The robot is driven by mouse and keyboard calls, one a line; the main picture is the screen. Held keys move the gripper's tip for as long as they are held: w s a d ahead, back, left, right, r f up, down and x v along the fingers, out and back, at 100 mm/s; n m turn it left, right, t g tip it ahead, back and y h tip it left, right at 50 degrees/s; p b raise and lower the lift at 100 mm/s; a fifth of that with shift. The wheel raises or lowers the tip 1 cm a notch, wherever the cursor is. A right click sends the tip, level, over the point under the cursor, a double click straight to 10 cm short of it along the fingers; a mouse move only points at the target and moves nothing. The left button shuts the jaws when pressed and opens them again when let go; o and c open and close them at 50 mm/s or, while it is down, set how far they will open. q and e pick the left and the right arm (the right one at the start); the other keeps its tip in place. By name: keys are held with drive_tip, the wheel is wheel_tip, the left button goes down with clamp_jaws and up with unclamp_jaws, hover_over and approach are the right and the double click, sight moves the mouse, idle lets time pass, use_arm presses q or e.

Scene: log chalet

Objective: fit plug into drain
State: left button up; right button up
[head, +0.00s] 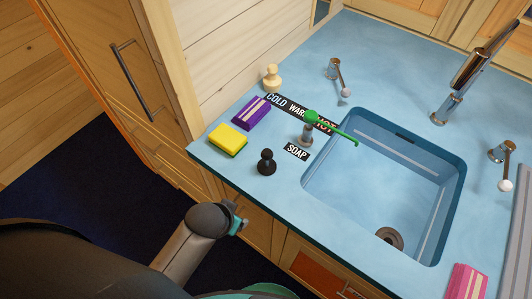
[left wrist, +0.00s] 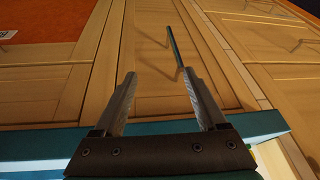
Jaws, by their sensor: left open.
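The sink (head: 345,185) is a blue basin set in the blue counter. Its round drain (head: 390,237) shows uncovered at the bottom of the basin, near the front right. A small black knobbed piece (head: 266,162), which looks like a plug, stands upright on the counter left of the sink. A similar cream piece (head: 271,78) stands farther back. My left gripper (head: 240,215) is in front of the counter's front edge, apart from both pieces. In the left wrist view its jaws (left wrist: 158,100) are open and empty, facing wooden cabinet fronts. My right gripper is not in view.
A yellow sponge (head: 228,140), a purple packet (head: 252,113) and a green-topped soap dispenser (head: 308,130) stand near the pieces. Taps (head: 335,72) and a tall faucet (head: 465,75) are behind the sink. A pink item (head: 466,283) lies at front right.

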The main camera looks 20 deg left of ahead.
use_arm(q)
drive_tip(key=w+r+t+p, duration=0.1)
drive_tip(key=w+r+t, duration=0.1)
drive_tip(key=r, duration=0.7)
drive_tip(key=w+r+t+p, duration=0.1)
drive_tip(key=w+r+p, duration=0.1)
drive_tip(key=r, duration=0.7)
drive_tip(key=w+d+r+m+t, duration=0.1)
drive_tip(key=w+d+r+t, duration=0.1)
drive_tip(key=w+r+t, duration=0.55)
drive_tip(key=w+d+r+m+t, duration=0.15)
drive_tip(key=w+r, duration=0.35)
drive_tip(key=r, duration=0.5)
drive_tip(key=d+r+m+t+h, duration=0.4)
drive_tip(key=d+r+m+h, duration=0.4)
drive_tip(key=r, duration=0.3)
drive_tip(key=s+d+r+m+g+h, duration=0.2)
drive_tip(key=s+d+m+g+h, duration=0.3)
drive_tip(key=d+m+g+h, duration=0.7)
drive_tip(key=s+d+f+m+g+y, duration=0.2)
drive_tip(key=s+d+f+m+g, duration=0.15)
drive_tip(key=f+m+g, duration=0.55)
drive_tip(key=y, duration=1.8)
hover_over(266, 151)
wheel_tip(266, 151, down, 14)
drive_tip(key=shift+n, duration=0.25)
wheel_tip(266, 151, down, 9)
drive_tip(key=shift+r, duration=0.1)
drive_tip(key=shift+d+f, duration=0.1)
drive_tip(key=shift+f, duration=3)
